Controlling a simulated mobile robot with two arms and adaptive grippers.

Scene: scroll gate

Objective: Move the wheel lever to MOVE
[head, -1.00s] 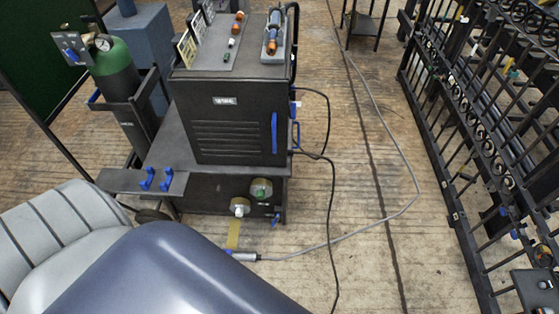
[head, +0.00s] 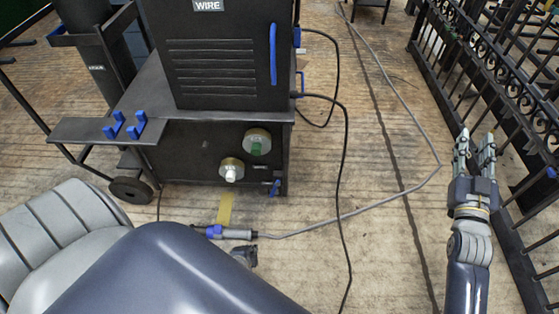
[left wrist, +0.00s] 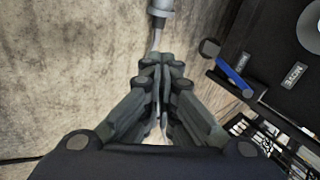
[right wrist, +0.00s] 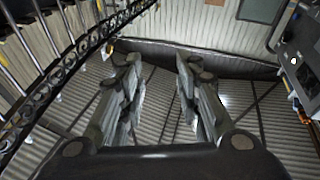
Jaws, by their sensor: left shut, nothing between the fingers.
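The blue wheel lever (head: 274,188) sits low on the right end of the black cart's front. My left gripper (head: 245,257) shows only partly in the head view, below the lever and close to the cable connector. In the left wrist view this gripper (left wrist: 161,62) is shut and empty, left of the lever and apart from it. My right gripper (head: 475,150) is open and empty, far right of the cart.
The cart (head: 210,150) carries a welder box (head: 225,65) and has a wheel (head: 132,190). A grey cable with a blue and grey connector (head: 230,233) lies on the floor before it. A black iron gate (head: 500,95) stands at the right, near my right gripper.

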